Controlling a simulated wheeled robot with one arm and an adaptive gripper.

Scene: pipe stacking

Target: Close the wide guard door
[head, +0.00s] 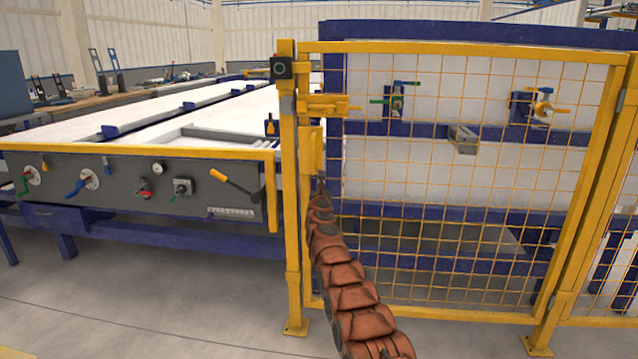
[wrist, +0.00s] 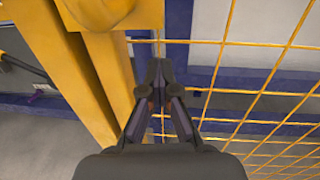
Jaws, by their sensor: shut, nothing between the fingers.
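The wide guard door (head: 455,190) is a yellow frame with wire mesh, standing upright across the right half of the head view. Its left edge is close beside the yellow post (head: 291,220), and I cannot tell whether it is fully shut. A yellow latch block (head: 311,150) sits on that edge. My gripper (head: 321,188) is just below the latch block, at the door's left edge. In the wrist view my gripper (wrist: 160,70) is shut and empty, its tips in front of the mesh (wrist: 240,70). Contact with the door is unclear.
A grey control panel (head: 130,187) with coloured valves and a yellow lever stands left of the post. A long white-topped bench (head: 140,110) extends behind it. Blue framing with valves is behind the mesh. Another yellow fence post (head: 590,200) stands at the right. The floor in front is clear.

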